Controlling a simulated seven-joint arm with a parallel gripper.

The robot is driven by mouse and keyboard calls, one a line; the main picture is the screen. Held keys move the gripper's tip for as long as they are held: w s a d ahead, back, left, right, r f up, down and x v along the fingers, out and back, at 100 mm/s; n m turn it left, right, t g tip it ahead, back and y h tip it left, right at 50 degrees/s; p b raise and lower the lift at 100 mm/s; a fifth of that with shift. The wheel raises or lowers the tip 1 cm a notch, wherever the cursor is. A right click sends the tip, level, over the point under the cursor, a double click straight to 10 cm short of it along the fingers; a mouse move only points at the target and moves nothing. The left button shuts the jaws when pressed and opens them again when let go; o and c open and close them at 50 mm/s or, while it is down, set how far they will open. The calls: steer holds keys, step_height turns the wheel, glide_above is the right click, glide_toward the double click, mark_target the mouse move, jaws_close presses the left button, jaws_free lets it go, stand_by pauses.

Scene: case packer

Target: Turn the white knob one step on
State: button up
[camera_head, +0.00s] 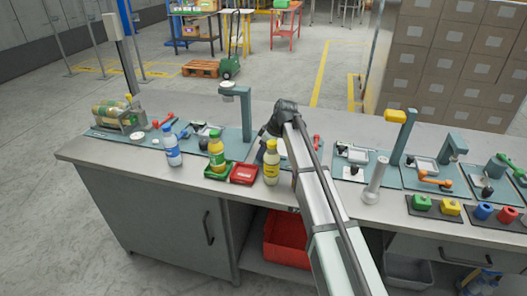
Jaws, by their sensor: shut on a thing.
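My gripper (262,152) is low over the teal station panel in the middle of the bench, behind the yellow bottle (271,163). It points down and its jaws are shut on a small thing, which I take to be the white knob. The knob itself is hidden by the jaws, and its setting cannot be read. A pale part (282,148) of the same station shows just right of the gripper, partly behind my arm.
A blue-capped bottle (172,148), a yellow-green bottle (217,153) and a red tray (244,173) stand left of the gripper. A teal post (245,115) rises behind it. A grey cylinder on a base (375,182) and more stations are at right. The bench's front left is clear.

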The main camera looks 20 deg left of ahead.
stand_by(0.3)
steer(key=o, duration=1)
steer(key=v, duration=1.3)
steer(key=shift+r, duration=0.4)
steer(key=shift+d, duration=0.1)
